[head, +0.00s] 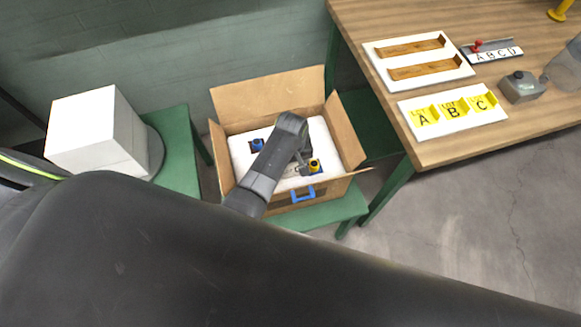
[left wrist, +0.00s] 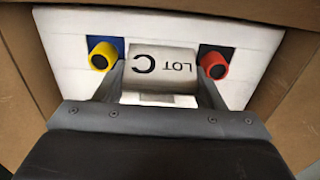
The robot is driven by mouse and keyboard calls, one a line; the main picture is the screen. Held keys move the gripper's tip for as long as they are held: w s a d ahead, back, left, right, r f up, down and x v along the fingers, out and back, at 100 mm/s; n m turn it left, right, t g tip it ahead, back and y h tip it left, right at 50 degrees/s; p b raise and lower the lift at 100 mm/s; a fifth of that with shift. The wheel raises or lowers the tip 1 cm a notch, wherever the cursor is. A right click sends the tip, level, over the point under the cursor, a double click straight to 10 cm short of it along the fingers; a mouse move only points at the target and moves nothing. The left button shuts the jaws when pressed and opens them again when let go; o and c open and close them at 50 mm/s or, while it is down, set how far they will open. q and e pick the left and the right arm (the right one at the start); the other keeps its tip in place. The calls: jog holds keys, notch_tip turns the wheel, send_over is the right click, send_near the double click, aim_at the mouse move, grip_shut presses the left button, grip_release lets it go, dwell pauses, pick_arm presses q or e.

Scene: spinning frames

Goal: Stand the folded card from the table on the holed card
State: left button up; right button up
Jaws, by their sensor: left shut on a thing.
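My left gripper (head: 304,168) reaches down into an open cardboard box; it also shows in the left wrist view (left wrist: 162,84). It is shut on a folded white card (left wrist: 162,68) lettered "LOT C", with one finger on each side. The white holed card (head: 318,138) lies inside the box; it also shows in the left wrist view (left wrist: 160,22). I cannot tell whether the folded card touches the holed card. My right gripper is not in view.
A white block (head: 97,130) is at the left.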

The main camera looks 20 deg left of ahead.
aim_at(291, 170)
pick_arm(q)
notch_tip(291, 170, down, 3)
jog(key=shift+a+r, duration=0.15)
jog(key=shift+r, duration=0.05)
jog(key=shift+f, duration=0.5)
jog(key=shift+f+b, duration=0.15)
jog(key=shift+b, duration=0.15)
jog(key=o, duration=1)
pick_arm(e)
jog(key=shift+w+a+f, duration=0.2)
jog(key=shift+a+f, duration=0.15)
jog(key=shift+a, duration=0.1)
